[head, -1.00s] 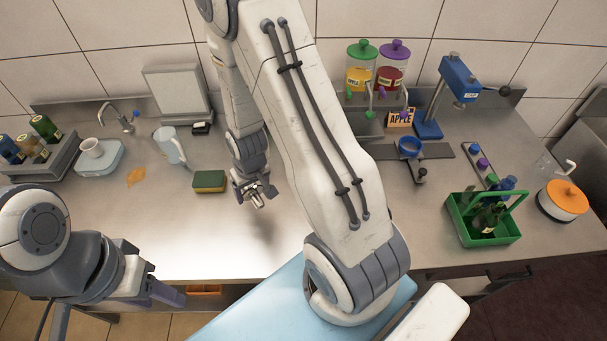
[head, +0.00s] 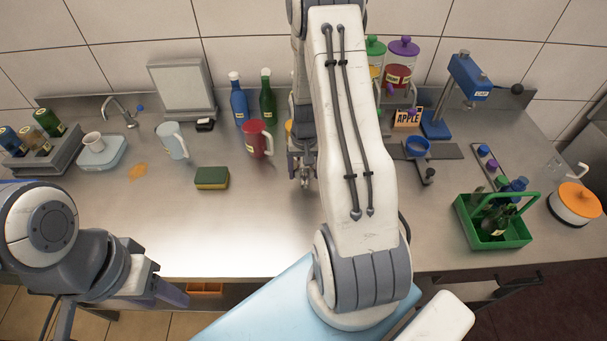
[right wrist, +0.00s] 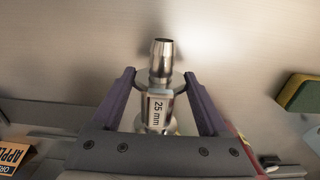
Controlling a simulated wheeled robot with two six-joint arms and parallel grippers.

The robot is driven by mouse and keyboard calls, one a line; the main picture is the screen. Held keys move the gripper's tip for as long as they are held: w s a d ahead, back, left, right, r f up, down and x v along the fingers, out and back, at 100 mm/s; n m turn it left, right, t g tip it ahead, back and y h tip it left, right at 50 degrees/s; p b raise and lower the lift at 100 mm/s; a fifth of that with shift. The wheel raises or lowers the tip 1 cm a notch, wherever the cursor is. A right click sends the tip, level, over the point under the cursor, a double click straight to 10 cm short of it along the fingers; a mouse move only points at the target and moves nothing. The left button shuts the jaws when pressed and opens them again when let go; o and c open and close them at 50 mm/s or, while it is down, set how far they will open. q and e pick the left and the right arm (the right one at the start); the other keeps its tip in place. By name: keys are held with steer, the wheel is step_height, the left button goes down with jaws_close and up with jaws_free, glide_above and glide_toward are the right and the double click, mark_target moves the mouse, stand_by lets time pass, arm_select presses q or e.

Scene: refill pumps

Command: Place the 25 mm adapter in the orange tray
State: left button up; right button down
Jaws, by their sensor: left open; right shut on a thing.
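My right gripper (head: 302,172) is shut on the metal 25 mm adapter. In the right wrist view the adapter (right wrist: 158,112) lies between the purple fingers of that gripper (right wrist: 160,80), its "25 mm" label readable and its narrow end pointing away. In the head view the gripper hangs over the middle of the counter, partly behind my arm. My left gripper (head: 170,284) is open and empty at the counter's front left edge. An orange tray (head: 205,289) shows in part below the front edge, beside my left gripper; the counter hides most of it.
A red jug (head: 257,138), a blue bottle (head: 238,100) and a green bottle (head: 267,97) stand left of my right gripper. A sponge (head: 212,178) lies nearer the front. A green caddy (head: 520,232) with bottles stands at right. The front left counter is clear.

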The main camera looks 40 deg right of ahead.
steer(key=shift+f, duration=1.1)
steer(key=shift+f, duration=0.1)
jaws_free()
